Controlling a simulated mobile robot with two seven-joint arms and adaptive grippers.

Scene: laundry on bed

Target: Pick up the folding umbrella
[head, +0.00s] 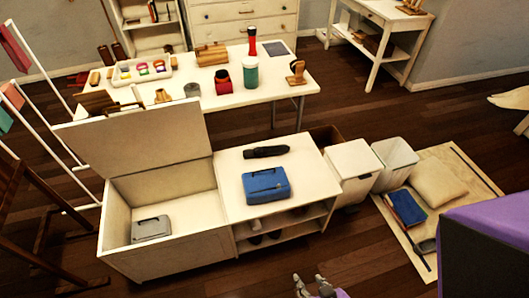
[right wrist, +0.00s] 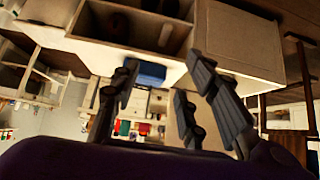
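The folding umbrella (head: 265,151) is a short black roll lying flat on the white top of the low shelf unit (head: 232,169), behind a blue case. My right gripper (head: 309,282) is at the bottom edge of the head view, in front of the shelf unit and well apart from the umbrella. In the right wrist view my right gripper (right wrist: 165,88) has its fingers spread, with nothing between them. I cannot make out the umbrella in that view. My left gripper is not in view.
The blue case (head: 266,186) sits between the umbrella and the front edge; it also shows in the right wrist view (right wrist: 147,72). An open-lidded white chest (head: 158,255) holds a grey case (head: 151,229). White bins (head: 352,165) stand right. A crowded table (head: 275,91) stands behind.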

